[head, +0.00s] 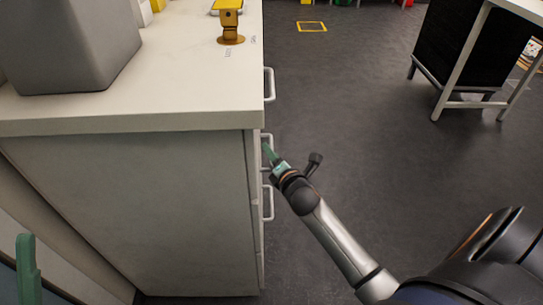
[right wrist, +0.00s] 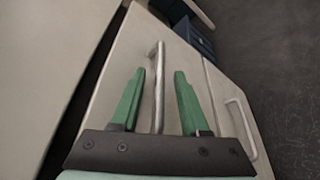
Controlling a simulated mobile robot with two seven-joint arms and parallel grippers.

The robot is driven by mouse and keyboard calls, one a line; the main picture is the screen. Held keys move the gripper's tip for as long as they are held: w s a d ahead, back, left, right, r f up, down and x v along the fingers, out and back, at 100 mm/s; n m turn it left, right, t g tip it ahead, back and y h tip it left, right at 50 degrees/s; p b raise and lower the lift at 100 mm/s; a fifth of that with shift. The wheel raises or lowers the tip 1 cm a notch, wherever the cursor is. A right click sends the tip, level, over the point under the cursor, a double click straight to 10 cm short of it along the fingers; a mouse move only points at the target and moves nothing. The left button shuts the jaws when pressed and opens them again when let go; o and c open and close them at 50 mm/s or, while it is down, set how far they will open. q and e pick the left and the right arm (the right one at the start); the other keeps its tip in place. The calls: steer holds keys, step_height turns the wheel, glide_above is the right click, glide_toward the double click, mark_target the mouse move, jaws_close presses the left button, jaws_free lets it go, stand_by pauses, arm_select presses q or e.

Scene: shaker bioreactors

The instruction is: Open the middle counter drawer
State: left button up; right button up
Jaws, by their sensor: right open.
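The counter (head: 130,210) has a side panel facing me and its drawer fronts along its right side. A bar handle (head: 267,137) shows there beside my right gripper (head: 268,153). In the right wrist view the green fingers of my right gripper (right wrist: 161,72) are open, one on each side of a metal bar handle (right wrist: 159,80). Whether the fingers touch the bar cannot be told. A green finger of my left gripper (head: 28,270) shows at the lower left; its opening cannot be told.
Other handles show above (head: 269,84) and below (head: 268,204) in the head view. A grey box (head: 70,45) and a yellow device (head: 230,20) stand on the countertop. Dark floor (head: 350,130) is clear right of the counter. A white-framed table (head: 462,60) stands at the far right.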

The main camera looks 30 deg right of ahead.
steer(key=shift+w+d, duration=0.1)
steer(key=shift+w, duration=0.2)
steer(key=shift+c, duration=0.3)
jaws_close()
stand_by(1.0)
